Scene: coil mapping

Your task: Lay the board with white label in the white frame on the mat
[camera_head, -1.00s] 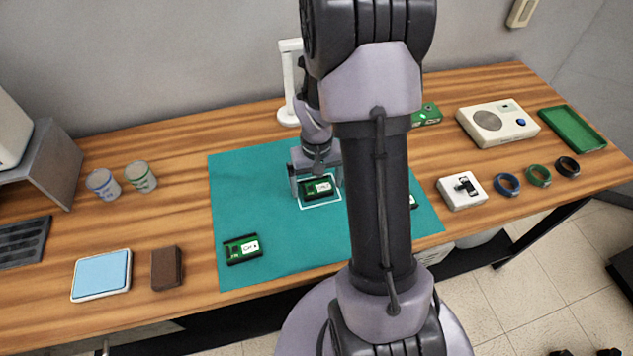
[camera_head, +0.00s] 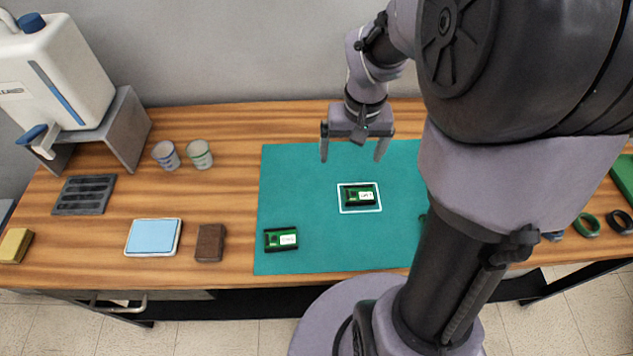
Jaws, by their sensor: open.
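A green board with a white label (camera_head: 359,195) lies flat inside the white frame (camera_head: 343,209) on the teal mat (camera_head: 310,175). A similar green board with a white label (camera_head: 281,239) lies on the mat's front left part, outside the frame. My gripper (camera_head: 352,156) is open and empty, raised above the back of the mat and apart from both boards. My arm hides the right part of the mat.
A blue pad (camera_head: 153,237) and a brown block (camera_head: 210,243) lie left of the mat. Two cups (camera_head: 182,156), a dark slotted tray (camera_head: 84,194) and a grey stand (camera_head: 122,128) are farther left. Wristbands (camera_head: 587,225) and a green tray (camera_head: 625,175) are at the right.

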